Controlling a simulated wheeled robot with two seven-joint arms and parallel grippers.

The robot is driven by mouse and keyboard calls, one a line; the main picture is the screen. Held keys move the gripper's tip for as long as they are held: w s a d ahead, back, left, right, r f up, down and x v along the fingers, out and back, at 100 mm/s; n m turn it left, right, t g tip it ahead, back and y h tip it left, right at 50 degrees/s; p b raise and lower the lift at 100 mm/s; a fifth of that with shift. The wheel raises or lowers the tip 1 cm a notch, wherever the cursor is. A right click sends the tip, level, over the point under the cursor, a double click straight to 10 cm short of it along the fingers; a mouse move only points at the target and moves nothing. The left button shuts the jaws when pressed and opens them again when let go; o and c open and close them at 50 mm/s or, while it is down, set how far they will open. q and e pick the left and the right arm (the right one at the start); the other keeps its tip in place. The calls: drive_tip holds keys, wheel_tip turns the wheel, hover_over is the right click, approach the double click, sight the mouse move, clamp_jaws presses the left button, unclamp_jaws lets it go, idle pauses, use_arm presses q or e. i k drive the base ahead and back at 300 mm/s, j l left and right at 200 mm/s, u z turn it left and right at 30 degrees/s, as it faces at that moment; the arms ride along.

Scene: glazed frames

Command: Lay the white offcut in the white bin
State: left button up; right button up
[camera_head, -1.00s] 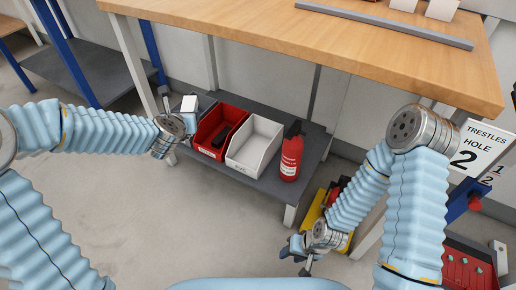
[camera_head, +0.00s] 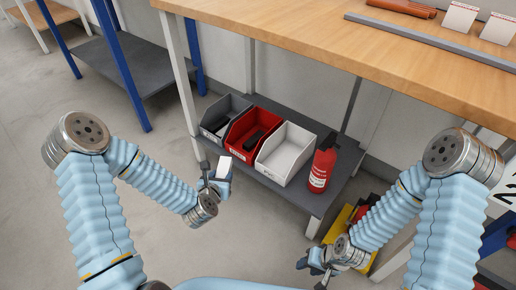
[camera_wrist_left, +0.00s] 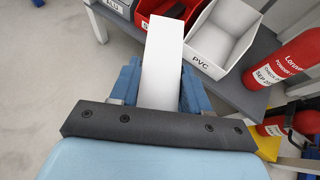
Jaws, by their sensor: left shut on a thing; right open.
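The white offcut (camera_head: 224,166) is a small white block held in my left gripper (camera_head: 216,182), in front of the low shelf. In the left wrist view the offcut (camera_wrist_left: 162,62) stands out between the two blue fingers, which are shut on it. The white bin (camera_head: 285,155) sits on the shelf, right of the red bin, and looks empty. In the left wrist view the white bin (camera_wrist_left: 214,43), labelled PVC, is ahead and to the right of the offcut, apart from it. My right gripper (camera_head: 314,262) is open and empty at the lower right.
A red bin (camera_head: 236,144) with a dark piece inside and a grey bin (camera_head: 210,128) stand left of the white bin. A red extinguisher (camera_head: 322,165) stands at its right on the grey shelf (camera_head: 320,196). The wooden bench top (camera_head: 300,40) overhangs behind.

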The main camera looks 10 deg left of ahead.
sight(285, 160)
drive_tip(key=i+j, duration=0.1)
drive_tip(key=j, duration=0.4)
drive_tip(key=i+j, duration=0.1)
drive_tip(key=j, duration=0.35)
drive_tip(key=i+j, duration=0.1)
drive_tip(key=j, duration=0.4)
drive_tip(key=i+j, duration=0.1)
drive_tip(key=j, duration=0.4)
drive_tip(key=i+j, duration=0.1)
drive_tip(key=j, duration=0.35)
drive_tip(key=j+z, duration=0.15)
drive_tip(key=z, duration=0.25)
drive_tip(key=j+z, duration=0.15)
drive_tip(key=z, duration=0.25)
drive_tip(key=j+z, duration=0.1)
drive_tip(key=z, duration=0.3)
drive_tip(key=j+z, duration=0.15)
drive_tip(key=z, duration=0.3)
drive_tip(key=k+j+z, duration=0.1)
drive_tip(key=z, duration=0.3)
drive_tip(key=i+j+z, duration=0.4)
drive_tip(key=z, duration=0.2)
drive_tip(key=j, duration=0.1)
